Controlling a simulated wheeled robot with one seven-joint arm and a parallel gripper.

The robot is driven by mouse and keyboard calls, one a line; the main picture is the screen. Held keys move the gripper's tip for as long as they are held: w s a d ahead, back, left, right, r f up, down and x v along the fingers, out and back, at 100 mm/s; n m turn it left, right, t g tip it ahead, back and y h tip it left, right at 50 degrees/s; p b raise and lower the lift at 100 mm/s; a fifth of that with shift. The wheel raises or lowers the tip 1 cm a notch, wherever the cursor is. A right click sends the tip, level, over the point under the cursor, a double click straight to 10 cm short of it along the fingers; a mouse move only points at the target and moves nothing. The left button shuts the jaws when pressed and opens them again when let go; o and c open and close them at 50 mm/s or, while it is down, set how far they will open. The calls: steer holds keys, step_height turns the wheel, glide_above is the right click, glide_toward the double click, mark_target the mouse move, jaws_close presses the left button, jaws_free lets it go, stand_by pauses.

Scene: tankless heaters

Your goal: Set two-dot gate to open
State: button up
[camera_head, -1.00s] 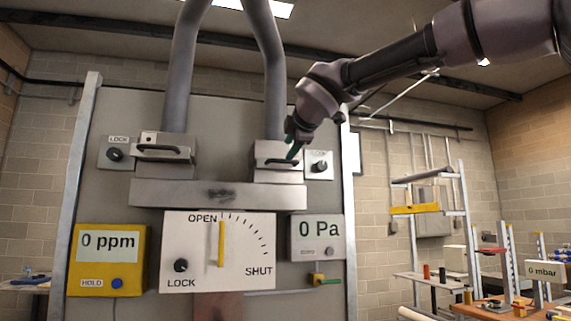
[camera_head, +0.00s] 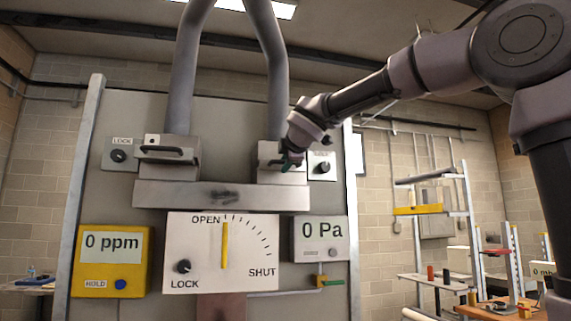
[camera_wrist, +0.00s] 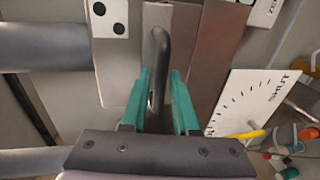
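The two-dot gate (camera_head: 272,178) is the right metal box on the panel, below a grey duct. Its two-dot label (camera_wrist: 110,15) shows in the wrist view; my gripper hides that spot in the head view. The gate's dark bar handle (camera_wrist: 158,50) runs between my green fingers. My gripper (camera_wrist: 164,88) is open around the handle, with a visible gap on the right side; whether the left finger touches is unclear. In the head view my gripper (camera_head: 287,163) is at the right part of this gate's front.
A one-dot gate (camera_head: 168,172) with its own handle and a lock knob (camera_head: 118,156) stands left. Another knob (camera_head: 322,167) sits just right of my gripper. Below is a dial plate (camera_head: 195,255) marked OPEN and SHUT, its yellow pointer (camera_head: 225,245) near OPEN.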

jaws_close()
stand_by(1.2)
